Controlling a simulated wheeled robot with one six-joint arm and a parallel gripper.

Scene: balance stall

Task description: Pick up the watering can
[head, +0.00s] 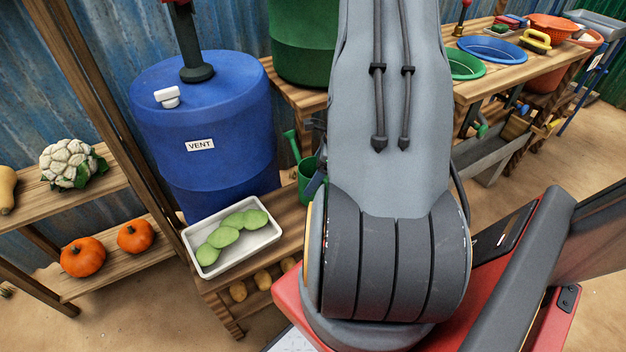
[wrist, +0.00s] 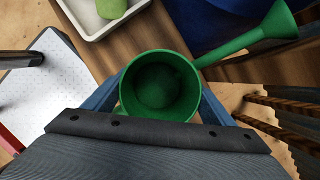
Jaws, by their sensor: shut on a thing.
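The green watering can (head: 306,178) shows in the head view at the wooden stand, partly hidden behind my arm, with its spout pointing up to the left. In the wrist view I look down into the round open mouth of the watering can (wrist: 128,92), and its spout runs to the upper right. My gripper (wrist: 160,100) is shut on the can, with one blue finger on each side of its body. In the head view my arm hides most of the gripper. I cannot tell whether the can touches the wood below it.
A white tray (head: 192,240) with green pads lies left of the can, and a blue barrel (head: 205,130) stands behind it. A shelf with pumpkins (head: 82,257) and a cauliflower is at the left. A table with coloured basins (head: 492,50) is at the back right.

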